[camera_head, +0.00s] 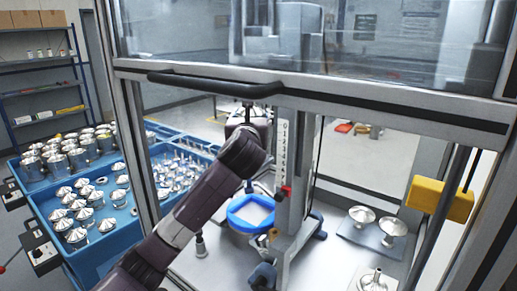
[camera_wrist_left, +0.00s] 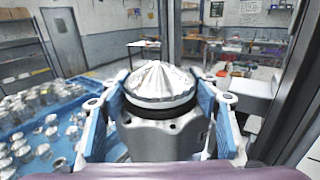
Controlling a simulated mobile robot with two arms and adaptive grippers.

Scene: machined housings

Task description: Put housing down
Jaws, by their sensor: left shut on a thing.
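My left gripper (camera_wrist_left: 158,98) is shut on a silver housing (camera_wrist_left: 155,82) with a ribbed conical top. The blue finger pads press on its left and right sides, and it looks upright in the left wrist view. In the head view my left arm reaches up into the framed enclosure; its gripper end (camera_head: 247,118) is small and partly hidden behind the black handle, so the housing is hard to make out there. A blue ring-shaped holder (camera_head: 251,213) stands below it on a fixture with a numbered scale. My right gripper is not in view.
Blue trays (camera_head: 104,254) at left hold many silver housings and cups. Two funnel-like metal parts (camera_head: 376,223) sit on a plate at the right inside the enclosure. The black handle (camera_head: 215,85), frame posts and yellow block (camera_head: 440,198) border the space. Some white floor there is bare.

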